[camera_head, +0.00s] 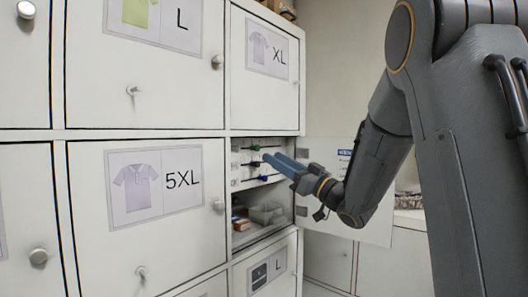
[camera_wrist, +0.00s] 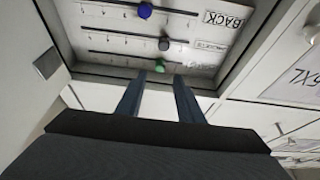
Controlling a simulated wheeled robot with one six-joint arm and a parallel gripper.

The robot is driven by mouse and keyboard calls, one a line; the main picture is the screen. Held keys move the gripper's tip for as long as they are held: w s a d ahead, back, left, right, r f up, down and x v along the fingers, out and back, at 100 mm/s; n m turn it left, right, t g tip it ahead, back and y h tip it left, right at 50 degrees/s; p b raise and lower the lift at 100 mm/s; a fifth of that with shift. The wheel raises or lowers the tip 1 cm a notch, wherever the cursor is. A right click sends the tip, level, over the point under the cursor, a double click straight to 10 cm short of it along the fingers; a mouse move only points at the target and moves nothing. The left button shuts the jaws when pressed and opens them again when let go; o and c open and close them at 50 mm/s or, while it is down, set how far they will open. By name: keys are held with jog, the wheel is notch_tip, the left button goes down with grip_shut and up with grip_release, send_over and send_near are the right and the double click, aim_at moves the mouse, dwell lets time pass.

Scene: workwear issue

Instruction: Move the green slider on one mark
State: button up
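The green slider (camera_wrist: 160,66) is a small round knob on a dark rail along a white panel with tick marks. It also shows in the head view (camera_head: 256,148) as the top knob inside an open locker compartment. My gripper (camera_wrist: 159,76) is open, its two blue-grey fingers apart and empty. In the wrist view the green knob appears just past the fingertips, in line with the gap. I cannot tell whether a finger touches it. In the head view my gripper (camera_head: 271,157) reaches into the compartment from the right. The green slider's exact mark is unclear.
A dark grey slider (camera_wrist: 164,44) and a blue slider (camera_wrist: 145,11) sit on neighbouring rails. A label reading BACK (camera_wrist: 224,19) is on the panel. The open door (camera_head: 370,215) stands right of the compartment. Small boxes and a grey bin (camera_head: 265,214) lie below.

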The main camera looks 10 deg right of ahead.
aim_at(259, 149)
jog(key=p+x, duration=0.2)
jog(key=x, duration=0.4)
grip_shut()
